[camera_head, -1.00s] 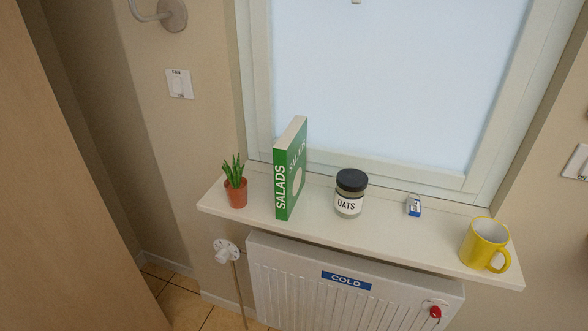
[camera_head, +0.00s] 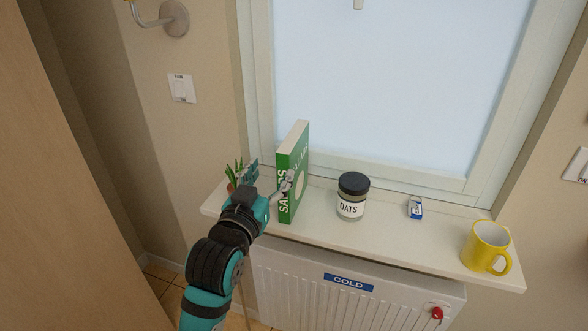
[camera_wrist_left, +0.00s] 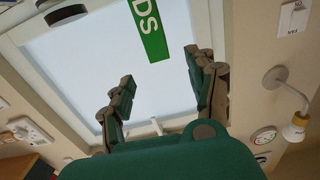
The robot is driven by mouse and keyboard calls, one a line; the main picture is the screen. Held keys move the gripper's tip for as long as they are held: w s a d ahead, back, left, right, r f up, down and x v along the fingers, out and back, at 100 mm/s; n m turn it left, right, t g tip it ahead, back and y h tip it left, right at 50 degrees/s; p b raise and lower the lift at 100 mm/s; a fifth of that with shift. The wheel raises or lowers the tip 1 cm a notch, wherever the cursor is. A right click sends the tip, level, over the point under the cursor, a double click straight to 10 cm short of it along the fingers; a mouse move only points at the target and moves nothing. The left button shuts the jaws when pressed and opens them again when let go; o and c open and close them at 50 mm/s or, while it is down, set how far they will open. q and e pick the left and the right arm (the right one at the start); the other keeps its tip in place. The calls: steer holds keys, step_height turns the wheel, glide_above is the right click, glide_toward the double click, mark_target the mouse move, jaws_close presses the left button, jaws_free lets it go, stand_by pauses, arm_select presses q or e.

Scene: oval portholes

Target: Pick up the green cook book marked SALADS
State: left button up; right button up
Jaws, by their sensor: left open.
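The green cook book (camera_head: 301,162) marked SALADS stands upright on the white window sill, its spine facing the room. My left gripper (camera_head: 270,181) is open in front of the book, one finger to the left of the spine and one across its right side. It hides part of the spine lettering. In the left wrist view the book's green spine (camera_wrist_left: 148,27) with the letters DS shows beyond and between the open fingers (camera_wrist_left: 160,90). I cannot tell whether the fingers touch the book. My right gripper is not in view.
The potted plant (camera_head: 231,176) is left of the book, partly hidden by my gripper. An OATS jar (camera_head: 351,197), a small blue-and-white item (camera_head: 415,208) and a yellow mug (camera_head: 486,247) stand to the right on the sill (camera_head: 393,239). A radiator (camera_head: 305,283) marked COLD is below.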

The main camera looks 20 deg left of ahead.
mark_target(281, 156)
arm_select(q)
steer(key=w+p, duration=0.2)
steer(key=w, duration=0.6)
steer(key=shift+w, duration=0.6)
steer(key=shift+w+p, duration=0.35)
steer(key=shift+p, duration=0.15)
steer(key=w+p, duration=0.1)
steer(key=w, duration=0.2)
steer(key=shift+w+d+f+p, duration=0.1)
steer(key=shift+w+f+p, duration=0.1)
steer(key=shift+p, duration=0.15)
steer(key=shift+w+f, duration=0.2)
steer(key=shift+w, duration=0.3)
steer(key=shift+s, duration=0.1)
jaws_close()
steer(key=shift+r, duration=0.15)
